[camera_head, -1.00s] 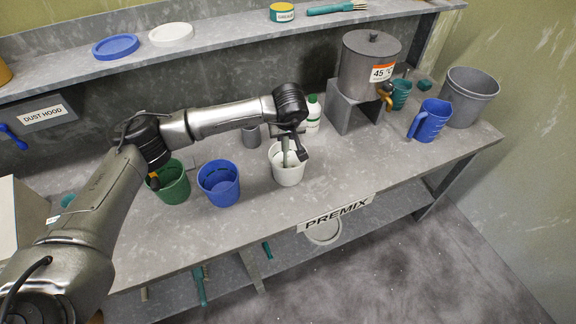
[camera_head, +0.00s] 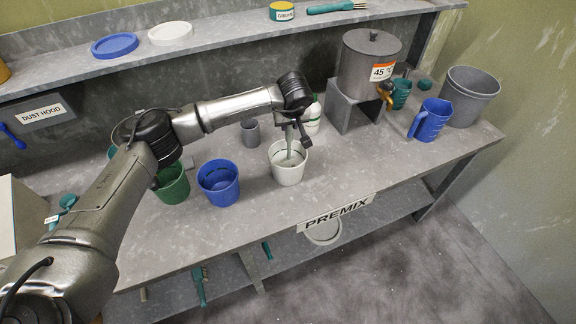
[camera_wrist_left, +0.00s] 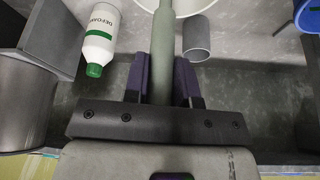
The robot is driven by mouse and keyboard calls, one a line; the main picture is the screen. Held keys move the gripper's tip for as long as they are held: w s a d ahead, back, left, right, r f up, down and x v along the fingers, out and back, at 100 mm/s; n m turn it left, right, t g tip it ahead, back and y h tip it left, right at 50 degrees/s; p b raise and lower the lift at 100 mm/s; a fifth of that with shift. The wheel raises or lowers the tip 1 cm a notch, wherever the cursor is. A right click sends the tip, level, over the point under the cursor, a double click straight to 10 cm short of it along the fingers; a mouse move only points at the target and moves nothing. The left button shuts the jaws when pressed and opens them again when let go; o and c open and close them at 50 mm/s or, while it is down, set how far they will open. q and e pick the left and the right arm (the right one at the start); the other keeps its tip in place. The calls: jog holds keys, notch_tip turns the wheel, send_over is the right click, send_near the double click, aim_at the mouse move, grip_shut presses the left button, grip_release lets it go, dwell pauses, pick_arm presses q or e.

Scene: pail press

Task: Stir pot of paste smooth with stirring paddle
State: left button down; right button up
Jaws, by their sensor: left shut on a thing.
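The white pot (camera_head: 288,176) stands upright on the bench near its front edge. Its inside is pale with darker streaks, and I cannot tell how smooth the paste is. My left gripper (camera_head: 292,122) is above the pot, shut on the grey-green stirring paddle (camera_head: 289,147). The paddle points down into the pot, its lower end inside the rim. In the left wrist view, the paddle's handle (camera_wrist_left: 164,45) sits between the two dark fingers (camera_wrist_left: 162,78), and the pot's rim (camera_wrist_left: 187,7) shows at the top. My right gripper is out of view.
A blue pail (camera_head: 219,184) and a green pail (camera_head: 172,184) stand left of the pot. Behind it are a grey cup (camera_head: 250,133) and a defoamer bottle (camera_head: 313,117). A dispenser (camera_head: 366,67), blue jug (camera_head: 431,121) and grey bin (camera_head: 468,97) stand right. Bench right of the pot is clear.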

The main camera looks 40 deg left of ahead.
pick_arm(q)
jog(key=shift+s+a, duration=0.2)
jog(key=shift+a, duration=0.35)
jog(key=s+d+p, duration=0.2)
jog(key=s, duration=0.1)
jog(key=shift+s+d, duration=0.15)
jog(key=shift+d, duration=0.2)
